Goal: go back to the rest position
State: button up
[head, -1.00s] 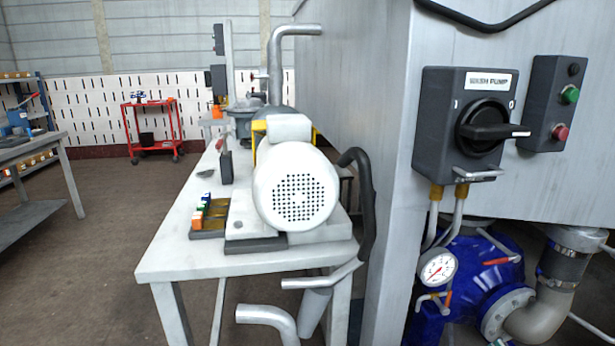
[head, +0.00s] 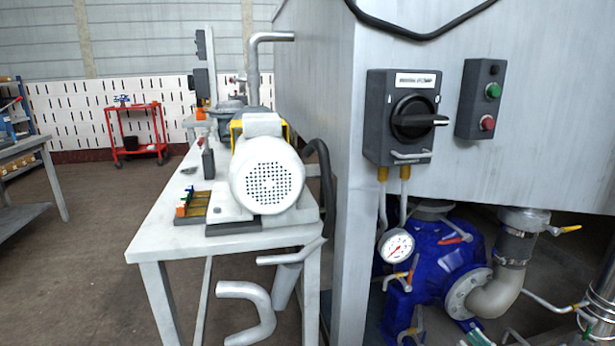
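My gripper and arm do not show in the head view. The view holds a grey machine housing (head: 480,190) at the right with a dark wash pump switch box (head: 402,118) on it. The switch has a black rotary handle (head: 420,120) that points to the right. Beside it is a dark button box (head: 481,99) with a green button (head: 492,90) and a red button (head: 487,123).
A white bench (head: 160,239) with a pale motor (head: 266,181) stands left of the housing. A blue pump (head: 440,258) and a pressure gauge (head: 396,246) sit below the housing. A red cart (head: 136,134) stands far back. Open floor (head: 95,225) lies at the left.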

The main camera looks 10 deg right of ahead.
jog(key=w+a+r+n+g+y, duration=0.2)
jog(key=a+r+n+g+y, duration=0.7)
jog(key=a+r+n+g, duration=0.3)
jog(key=s+a+r+n+g+h, duration=0.2)
jog(key=s+a+r+n+g, duration=0.1)
jog(key=a+r+n+g, duration=0.25)
jog(key=s+a+r+n+g+h, duration=0.2)
jog(key=s+a+r+n+g, duration=0.15)
jog(key=a+r, duration=0.35)
jog(key=s+a+r+n+g+h, duration=0.2)
jog(key=s+a+r+n+h, duration=0.15)
jog(key=s, duration=0.25)
jog(key=s+a+r+n+g+h, duration=0.1)
jog(key=s+a+r+n+h, duration=0.1)
jog(key=s+a+h, duration=0.3)
jog(key=s+d+r+n+t+h, duration=0.1)
jog(key=s+d+n+t+h, duration=0.25)
jog(key=s, duration=0.95)
notch_tip(320, 180, up, 29)
jog(key=n+t+p, duration=0.1)
jog(key=t+p, duration=0.3)
jog(key=p, duration=2.3)
jog(key=shift+a+h, duration=0.15)
jog(key=shift+h, duration=0.15)
